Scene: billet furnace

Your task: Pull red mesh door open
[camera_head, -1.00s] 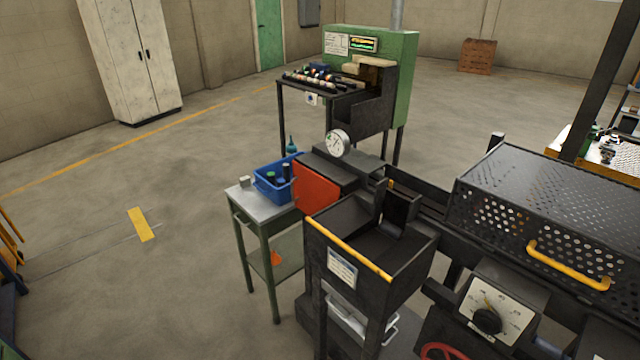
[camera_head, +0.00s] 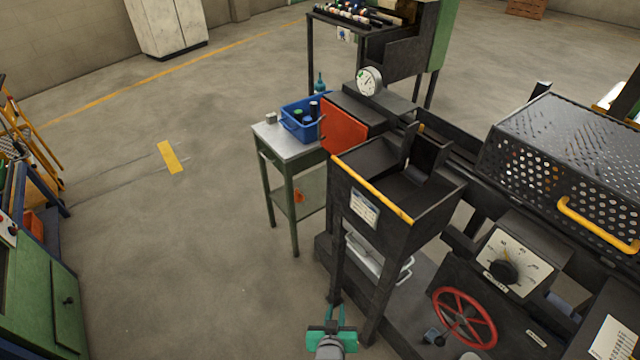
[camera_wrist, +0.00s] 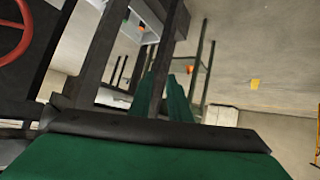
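A flat red panel (camera_head: 343,128) forms the left end of a dark machine housing in the head view; no mesh shows on it. The mesh I see is a black perforated cover (camera_head: 540,150) at the right, closed, with a yellow bar handle (camera_head: 597,224). My gripper (camera_head: 334,312) is low at the bottom of the head view, in front of the dark hopper stand and well apart from both panel and cover. Its teal fingers stand apart with nothing between them. The wrist view shows the green fingers (camera_wrist: 168,98) pointing towards the dark stand legs.
A dark hopper box (camera_head: 395,185) with a yellow front edge stands between my gripper and the red panel. A small table (camera_head: 265,135) with a blue bin (camera_head: 300,125) is beside the panel. A red handwheel (camera_head: 464,318) is at the lower right.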

